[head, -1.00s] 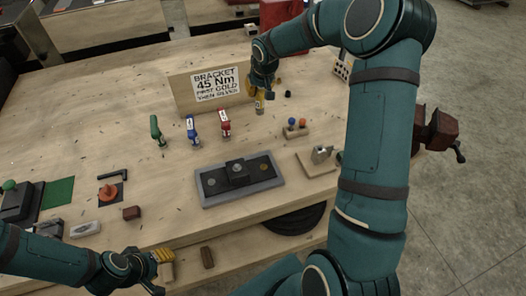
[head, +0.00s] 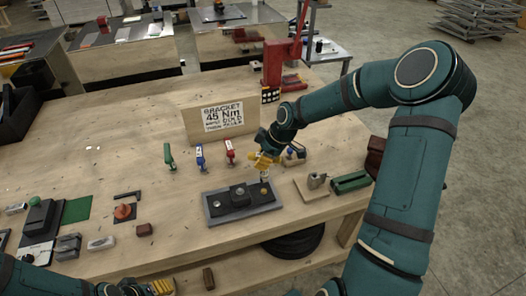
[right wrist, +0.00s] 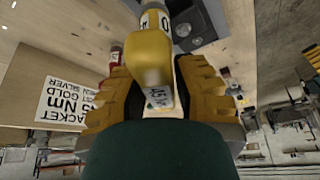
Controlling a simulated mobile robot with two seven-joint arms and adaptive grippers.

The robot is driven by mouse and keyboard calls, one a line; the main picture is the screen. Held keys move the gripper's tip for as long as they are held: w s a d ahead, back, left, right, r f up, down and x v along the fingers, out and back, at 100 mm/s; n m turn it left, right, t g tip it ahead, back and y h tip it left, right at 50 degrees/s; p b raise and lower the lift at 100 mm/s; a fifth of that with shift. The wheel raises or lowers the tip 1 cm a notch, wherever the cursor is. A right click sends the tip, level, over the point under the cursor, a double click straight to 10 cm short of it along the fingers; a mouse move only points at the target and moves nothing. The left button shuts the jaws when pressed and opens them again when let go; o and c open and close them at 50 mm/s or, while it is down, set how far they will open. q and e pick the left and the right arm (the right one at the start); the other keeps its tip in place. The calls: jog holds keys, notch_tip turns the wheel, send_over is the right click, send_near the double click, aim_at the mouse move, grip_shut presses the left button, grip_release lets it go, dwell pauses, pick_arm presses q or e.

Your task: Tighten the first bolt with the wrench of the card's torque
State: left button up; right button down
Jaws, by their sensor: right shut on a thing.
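The card (head: 222,117) reads "BRACKET 45 Nm", first gold, then silver; it also shows in the right wrist view (right wrist: 66,104). The bracket plate (head: 228,216) lies on the bench, with a gold bolt (head: 264,190) at its right end and a silver bolt (head: 217,203) at its left. My right gripper (head: 263,160) is shut on a yellow wrench (right wrist: 185,30) with white labels and holds it just above the gold bolt's end; contact cannot be told. Green (head: 169,157), blue (head: 200,157) and red (head: 230,151) wrenches stand in a row. My left gripper (head: 155,288) is partly cut off.
A wooden block with knobs (head: 294,155) is just behind my right gripper. A wooden fixture (head: 310,188) and a green block (head: 350,182) lie to the right. A red press (head: 272,70) stands at the back. The bench's left middle is mostly clear.

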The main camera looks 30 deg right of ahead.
aim_at(262, 173)
dwell(0.3)
jog(key=shift+f+b, duration=2.4)
jog(key=shift+f, duration=1.05)
jog(key=m+b, duration=0.1)
jog(key=b, duration=0.1)
jog(key=m+t+h+b, duration=0.1)
jog(key=m+b, duration=0.2)
jog(key=b, duration=0.1)
jog(key=shift+w+f+m+h+b, duration=0.2)
jog(key=shift+f+m+h+b, duration=0.05)
jog(key=shift+m+h+b, duration=0.15)
jog(key=shift+s+d+r+p, duration=0.1)
jog(key=shift+r+p, duration=0.15)
jog(key=shift+p, duration=0.1)
jog(key=shift+r+p, duration=0.4)
jog(key=shift+r, duration=0.05)
jog(key=shift+r+p, duration=2.05)
jog(key=shift+r, duration=0.95)
